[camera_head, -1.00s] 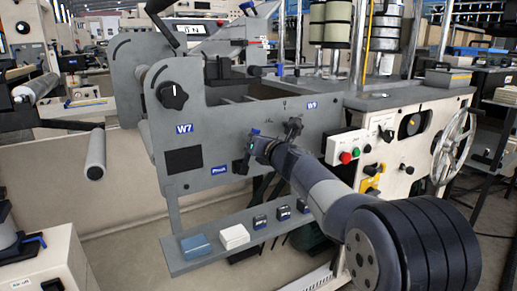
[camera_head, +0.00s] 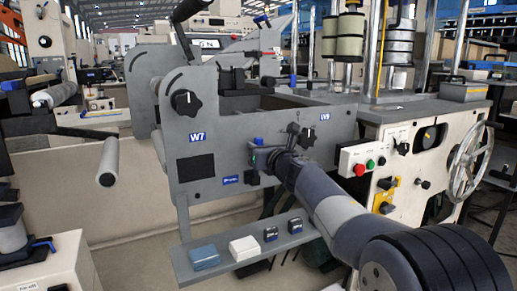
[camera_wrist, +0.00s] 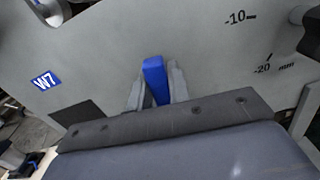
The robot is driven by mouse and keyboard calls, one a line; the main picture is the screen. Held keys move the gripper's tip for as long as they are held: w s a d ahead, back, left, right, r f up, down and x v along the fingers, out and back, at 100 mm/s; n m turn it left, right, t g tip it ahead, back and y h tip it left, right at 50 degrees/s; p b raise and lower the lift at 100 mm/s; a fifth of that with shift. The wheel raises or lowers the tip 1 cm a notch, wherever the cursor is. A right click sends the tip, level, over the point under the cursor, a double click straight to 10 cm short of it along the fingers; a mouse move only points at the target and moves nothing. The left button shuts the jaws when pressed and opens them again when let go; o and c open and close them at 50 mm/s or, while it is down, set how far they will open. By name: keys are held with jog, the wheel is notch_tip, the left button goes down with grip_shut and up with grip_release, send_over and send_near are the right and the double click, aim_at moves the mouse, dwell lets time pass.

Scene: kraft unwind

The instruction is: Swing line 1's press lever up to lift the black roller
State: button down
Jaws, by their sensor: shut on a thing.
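My gripper (camera_head: 262,153) is at the grey W7 side plate (camera_head: 225,150), right of its dark square. In the wrist view my gripper's two grey fingers (camera_wrist: 156,88) are shut on a blue lever handle (camera_wrist: 155,76), which stands upright between them against the plate. In the head view only a small blue bit of the handle (camera_head: 258,141) shows; the rest of the lever is hidden by my gripper. I cannot clearly make out the black roller.
A black star knob (camera_head: 187,103) sits at the plate's upper left. A grey roller (camera_head: 108,160) sticks out at the left. Below my arm, a shelf (camera_head: 220,267) carries small boxes. A control box with buttons (camera_head: 366,158) and a handwheel (camera_head: 467,160) stand at the right.

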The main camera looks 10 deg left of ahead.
jog(key=c, duration=1.3)
grip_release()
jog(key=shift+a, duration=0.1)
jog(key=shift+s, duration=0.1)
jog(key=v, duration=1)
jog(key=shift+s+d, duration=0.3)
jog(key=shift+w, duration=0.1)
jog(key=x, duration=1)
jog(key=shift+w+a, duration=0.25)
